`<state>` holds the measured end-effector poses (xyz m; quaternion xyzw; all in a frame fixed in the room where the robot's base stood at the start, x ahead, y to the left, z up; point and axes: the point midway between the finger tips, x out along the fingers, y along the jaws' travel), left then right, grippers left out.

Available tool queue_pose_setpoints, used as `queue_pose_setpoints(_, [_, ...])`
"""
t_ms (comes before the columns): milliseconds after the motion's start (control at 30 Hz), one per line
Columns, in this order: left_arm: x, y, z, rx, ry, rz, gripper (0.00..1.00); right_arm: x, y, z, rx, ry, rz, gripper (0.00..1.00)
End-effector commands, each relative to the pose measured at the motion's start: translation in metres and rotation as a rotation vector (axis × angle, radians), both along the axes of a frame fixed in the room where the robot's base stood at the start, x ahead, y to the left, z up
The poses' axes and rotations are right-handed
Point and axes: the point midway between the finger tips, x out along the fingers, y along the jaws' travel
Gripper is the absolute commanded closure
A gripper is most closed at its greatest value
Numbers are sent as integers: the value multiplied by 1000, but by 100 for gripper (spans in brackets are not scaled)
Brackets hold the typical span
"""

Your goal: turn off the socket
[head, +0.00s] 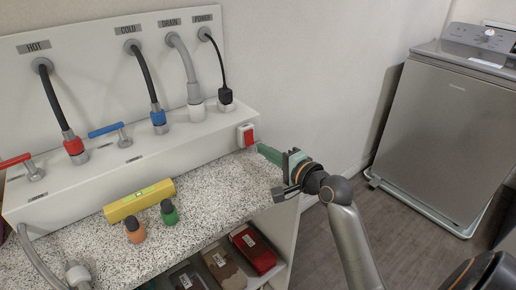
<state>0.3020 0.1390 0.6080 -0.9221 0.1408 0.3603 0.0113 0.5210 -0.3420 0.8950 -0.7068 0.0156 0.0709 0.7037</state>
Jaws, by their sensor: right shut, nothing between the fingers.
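The socket's switch is a red rocker in a white housing (246,135) at the right end of the white shelf box. A black plug (225,97) on a cable from the POWER outlet (204,33) stands in the top of the box just above it. My right gripper (261,149) is shut and empty, its green fingers pointing left, with the tips just right of and slightly below the red switch. I cannot tell whether the tips touch it. My left gripper is out of view.
HOT, COLD and DRAIN hoses rise from the white box (130,160), with red (22,165) and blue (108,130) valve handles. A grey washer (440,130) is at right.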

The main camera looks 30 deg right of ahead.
Motion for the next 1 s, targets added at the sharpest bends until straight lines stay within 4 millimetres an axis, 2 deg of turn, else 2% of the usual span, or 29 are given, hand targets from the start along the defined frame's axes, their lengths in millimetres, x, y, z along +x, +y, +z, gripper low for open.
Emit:
queue_pose_setpoints(100, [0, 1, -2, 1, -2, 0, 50, 17, 1, -3, 0, -1, 0, 100])
queue_pose_setpoints(300, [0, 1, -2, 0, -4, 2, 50, 31, 2, -4, 0, -1, -1, 100])
queue_pose_setpoints(667, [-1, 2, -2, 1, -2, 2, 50, 33, 2, -4, 0, 0, -1, 100])
queue_pose_setpoints(800, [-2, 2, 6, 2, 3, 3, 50, 37, 3, -2, 1, 2, 1, 100])
queue_pose_setpoints(1000, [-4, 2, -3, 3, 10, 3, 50, 37, 3, -6, 0, -1, 0, 100])
